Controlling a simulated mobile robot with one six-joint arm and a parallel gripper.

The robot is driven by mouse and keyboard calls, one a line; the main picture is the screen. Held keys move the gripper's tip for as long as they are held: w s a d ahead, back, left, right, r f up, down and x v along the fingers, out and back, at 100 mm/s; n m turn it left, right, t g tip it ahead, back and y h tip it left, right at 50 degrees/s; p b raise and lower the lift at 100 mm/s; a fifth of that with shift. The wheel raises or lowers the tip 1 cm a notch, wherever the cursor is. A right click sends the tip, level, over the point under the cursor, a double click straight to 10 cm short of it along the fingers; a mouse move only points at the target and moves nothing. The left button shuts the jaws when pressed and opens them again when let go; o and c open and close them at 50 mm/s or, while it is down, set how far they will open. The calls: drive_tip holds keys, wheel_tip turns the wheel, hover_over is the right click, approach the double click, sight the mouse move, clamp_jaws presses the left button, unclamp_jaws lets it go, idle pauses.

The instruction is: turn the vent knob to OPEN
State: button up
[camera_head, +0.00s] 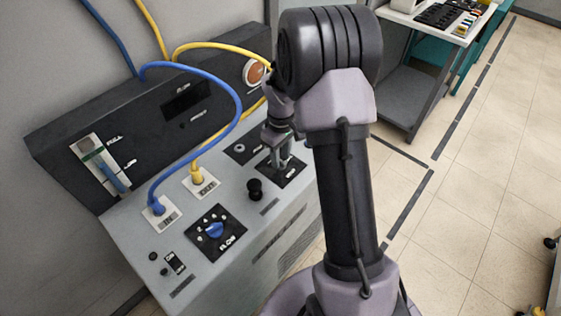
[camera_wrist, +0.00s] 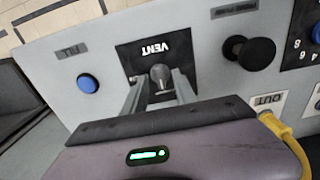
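The vent knob (camera_wrist: 161,76) is a small grey knob on a black plate marked VENT (camera_wrist: 155,50), whose lettering is upside down in the wrist view. My gripper (camera_wrist: 160,80) has one finger on each side of the knob, with narrow gaps seeming to show between the knob and the fingers. In the head view my gripper (camera_head: 280,158) points down at the vent plate (camera_head: 287,176) near the panel's right side and hides the knob. The OPEN mark is not readable, so I cannot tell the knob's setting.
A black knob (camera_head: 255,189) stands close by on the panel, and a blue FLOW knob (camera_head: 214,230) sits nearer the front. Blue (camera_head: 232,88) and yellow (camera_head: 218,45) hoses arch over the panel. A blue button (camera_wrist: 88,83) is beside the vent plate.

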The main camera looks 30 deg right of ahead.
drive_tip(key=shift+f, duration=0.4)
clamp_jaws()
